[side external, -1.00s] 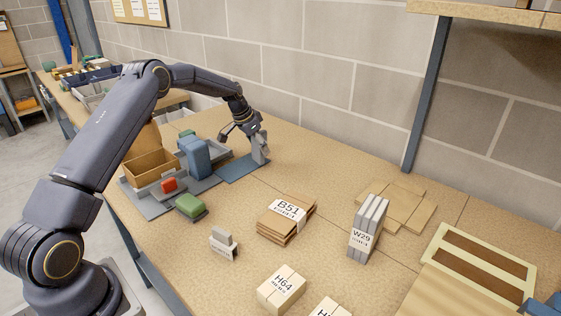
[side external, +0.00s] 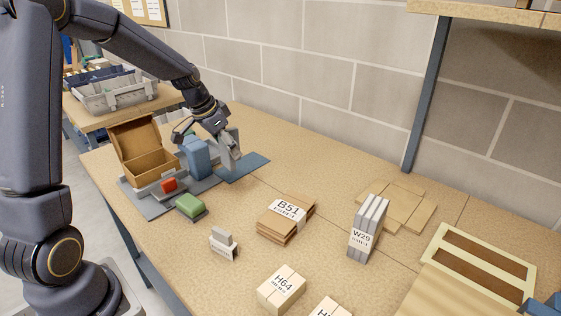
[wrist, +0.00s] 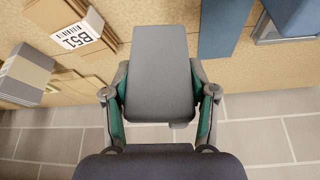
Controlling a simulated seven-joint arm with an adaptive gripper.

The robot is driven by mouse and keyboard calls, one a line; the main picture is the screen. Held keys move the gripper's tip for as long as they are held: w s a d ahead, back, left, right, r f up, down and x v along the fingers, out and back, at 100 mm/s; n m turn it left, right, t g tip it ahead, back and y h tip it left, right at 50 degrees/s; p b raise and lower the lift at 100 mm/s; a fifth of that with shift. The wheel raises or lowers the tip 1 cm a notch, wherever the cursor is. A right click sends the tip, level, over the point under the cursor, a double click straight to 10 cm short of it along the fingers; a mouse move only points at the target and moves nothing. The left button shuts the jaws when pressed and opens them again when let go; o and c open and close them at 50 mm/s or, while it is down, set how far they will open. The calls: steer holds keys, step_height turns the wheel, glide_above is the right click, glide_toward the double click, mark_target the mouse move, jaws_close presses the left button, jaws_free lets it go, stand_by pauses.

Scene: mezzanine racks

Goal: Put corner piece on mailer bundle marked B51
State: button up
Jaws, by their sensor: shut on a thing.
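The grey corner piece (wrist: 163,72) fills the middle of the wrist view, between my gripper's (wrist: 161,100) two fingers. My gripper (side external: 227,147) is shut on it, and the piece (side external: 230,158) is by the near left side of the blue mat (side external: 244,168) in the side view; I cannot tell its exact height. The mailer bundle marked B51 (side external: 285,218) is a stack of flat brown mailers with a white label, lying on the bench to the right and nearer the camera. It also shows in the wrist view (wrist: 72,38), upper left; part is out of frame.
A blue block (side external: 194,158), an open brown box (side external: 150,167), a red item (side external: 168,185) and a green item (side external: 189,205) stand at left. Grey bundle W29 (side external: 367,228) stands upright right of B51. Box H64 (side external: 281,289) lies in front. Bench between mat and B51 is clear.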

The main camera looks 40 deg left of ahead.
steer(key=s+d+r+m+h, duration=0.1)
steer(key=s+d+r+m, duration=0.3)
steer(key=s+d, duration=0.9)
steer(key=n, duration=0.1)
glide_above(282, 211)
steer(key=shift+w+f, duration=0.1)
steer(key=shift+f, duration=5.6)
steer(key=shift+f, duration=0.15)
steer(key=o, duration=0.7)
steer(key=shift+o, duration=0.2)
